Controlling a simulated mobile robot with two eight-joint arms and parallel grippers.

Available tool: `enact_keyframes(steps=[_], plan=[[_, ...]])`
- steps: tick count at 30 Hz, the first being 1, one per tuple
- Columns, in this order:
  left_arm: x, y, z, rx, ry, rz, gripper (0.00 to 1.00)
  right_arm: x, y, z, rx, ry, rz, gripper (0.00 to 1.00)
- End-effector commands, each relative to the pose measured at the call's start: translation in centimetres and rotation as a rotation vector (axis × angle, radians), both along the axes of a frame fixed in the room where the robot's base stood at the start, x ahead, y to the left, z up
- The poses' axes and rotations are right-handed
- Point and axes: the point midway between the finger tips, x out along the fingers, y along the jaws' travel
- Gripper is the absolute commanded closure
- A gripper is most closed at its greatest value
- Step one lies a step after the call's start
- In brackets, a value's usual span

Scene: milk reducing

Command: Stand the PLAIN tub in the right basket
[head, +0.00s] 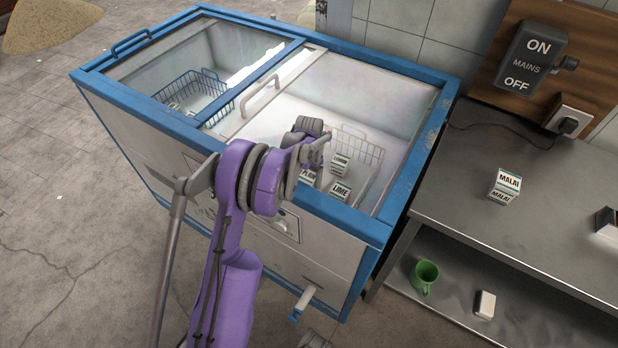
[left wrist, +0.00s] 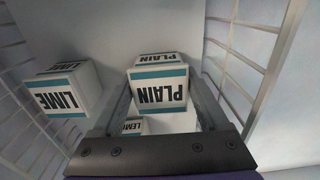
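The PLAIN tub, white with a teal band, is in the left wrist view (left wrist: 158,93) between the fingers of my left gripper (left wrist: 160,88). Both fingers lie against its sides, with no clear gap. In the head view the PLAIN tub (head: 308,176) is partly hidden by my left arm, whose fingers cannot be made out there. The right basket (head: 362,147) is a wire basket inside the freezer; its wires (left wrist: 240,62) flank the tub in the wrist view. Whether the tub touches the floor is unclear.
A LIME tub (head: 341,191) stands close by on the right in the head view, with another tub (head: 340,163) behind it. The left basket (head: 190,95) sits deeper left. The blue freezer rim (head: 335,215) surrounds the opening. A MALAI tub (head: 507,184) stands on the steel counter.

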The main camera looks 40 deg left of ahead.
Motion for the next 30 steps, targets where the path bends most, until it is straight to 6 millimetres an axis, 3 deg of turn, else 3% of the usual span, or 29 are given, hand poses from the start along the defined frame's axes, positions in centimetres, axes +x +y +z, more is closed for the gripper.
enact_keyframes(steps=[1, 3, 14, 30], plan=[[0.0, 0.0, 0.0, 0.000, 0.000, 0.000, 0.12, 0.0, 0.0, 0.0, 0.000, 0.000, 0.000, 0.52], [0.0, 0.0, 0.1, 0.000, 0.000, 0.000, 0.00, 0.0, 0.0, 0.1, 0.000, 0.000, 0.000, 0.52], [0.0, 0.0, 1.0, 0.000, 0.000, 0.000, 0.00, 0.0, 0.0, 0.5, 0.000, -0.002, 0.000, 0.52], [0.0, 0.0, 11.2, 0.000, 0.000, 0.001, 0.00, 0.1, 0.0, 1.3, 0.000, -0.004, 0.000, 0.52]])
